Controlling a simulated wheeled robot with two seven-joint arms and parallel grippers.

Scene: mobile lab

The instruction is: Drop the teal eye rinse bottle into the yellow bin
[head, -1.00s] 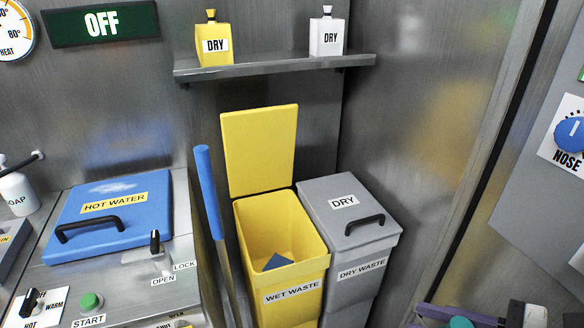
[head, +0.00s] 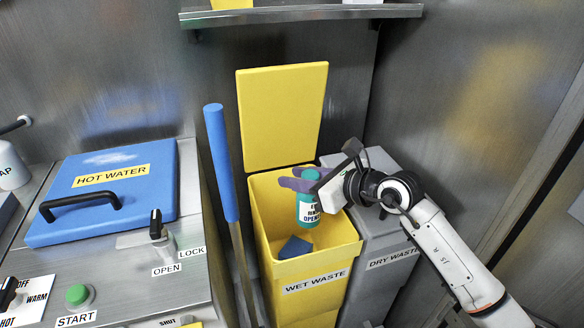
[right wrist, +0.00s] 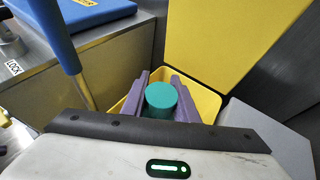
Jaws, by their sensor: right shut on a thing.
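The teal eye rinse bottle (head: 308,209) with a white label is held upright over the open yellow bin (head: 318,279) labelled WET WASTE. My right gripper (head: 304,181) has its purple fingers shut on the bottle near its top. In the right wrist view the teal bottle top (right wrist: 161,96) sits between the two fingers, with the yellow bin's rim (right wrist: 207,103) around and below. The bin's yellow lid (head: 283,115) stands raised behind. A blue piece (head: 296,247) lies inside the bin. My left gripper is not in view.
A grey DRY WASTE bin (head: 372,240) stands right beside the yellow bin, partly behind my right arm. A blue-handled pole (head: 221,160) stands close on the left. The hot water unit with its blue lid (head: 105,190) is further left. A metal shelf (head: 300,14) is above.

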